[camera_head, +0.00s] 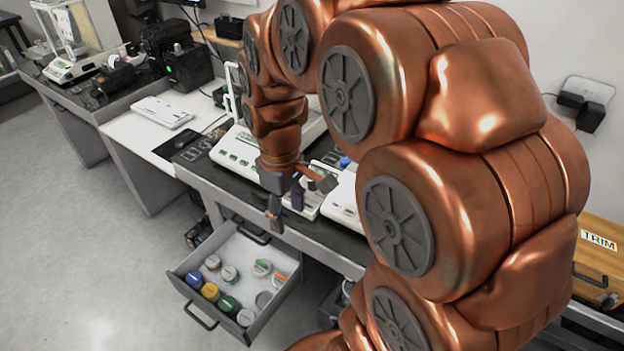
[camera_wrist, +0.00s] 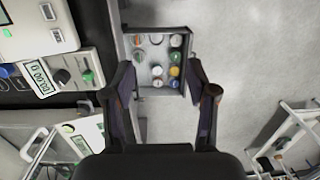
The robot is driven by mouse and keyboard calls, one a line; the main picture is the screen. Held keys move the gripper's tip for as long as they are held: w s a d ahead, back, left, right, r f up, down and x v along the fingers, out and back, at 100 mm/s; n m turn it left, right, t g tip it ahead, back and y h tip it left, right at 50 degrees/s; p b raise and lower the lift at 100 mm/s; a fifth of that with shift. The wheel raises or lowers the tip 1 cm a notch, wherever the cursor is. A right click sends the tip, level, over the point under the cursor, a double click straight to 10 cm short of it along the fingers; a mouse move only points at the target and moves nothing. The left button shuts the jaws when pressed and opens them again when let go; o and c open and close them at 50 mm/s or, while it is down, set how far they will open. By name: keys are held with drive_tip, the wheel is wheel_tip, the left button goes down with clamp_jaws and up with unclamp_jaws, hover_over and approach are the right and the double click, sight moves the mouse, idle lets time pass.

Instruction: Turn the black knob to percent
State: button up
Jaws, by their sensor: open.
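In the wrist view a small black knob (camera_wrist: 62,76) stands on the white panel of a bench device (camera_wrist: 48,60), between a small display (camera_wrist: 40,77) and a green knob (camera_wrist: 87,76). The markings around the black knob are too small to read. My gripper (camera_wrist: 160,85) is open and empty, with its fingers spread to the right of the device, above an open drawer. In the head view my gripper (camera_head: 288,203) hangs at the table's front edge. I cannot make out the black knob in the head view.
The open drawer (camera_head: 185,305) below the gripper holds several round lidded jars. A white balance (camera_head: 235,152) stands on the dark table beside the gripper. A keyboard (camera_head: 162,112) lies on the white desk farther left. The floor at left is clear.

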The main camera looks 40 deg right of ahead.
drive_tip(key=w+d+f+n, duration=0.2)
drive_tip(key=w+d+n, duration=0.1)
drive_tip(key=w+d, duration=0.55)
drive_tip(key=n+t, duration=0.1)
drive_tip(key=n, duration=0.1)
approach(312, 181)
drive_tip(key=shift+s+a+f, duration=0.25)
drive_tip(key=shift+a+f, duration=0.2)
drive_tip(key=shift+a, duration=0.25)
drive_tip(key=shift+w+d+f, duration=0.2)
drive_tip(key=shift+d+f, duration=0.05)
drive_tip(key=shift+d, duration=0.25)
drive_tip(key=shift+f+p, duration=0.75)
drive_tip(key=shift+f, duration=3.2)
drive_tip(key=shift+c, duration=0.5)
clamp_jaws()
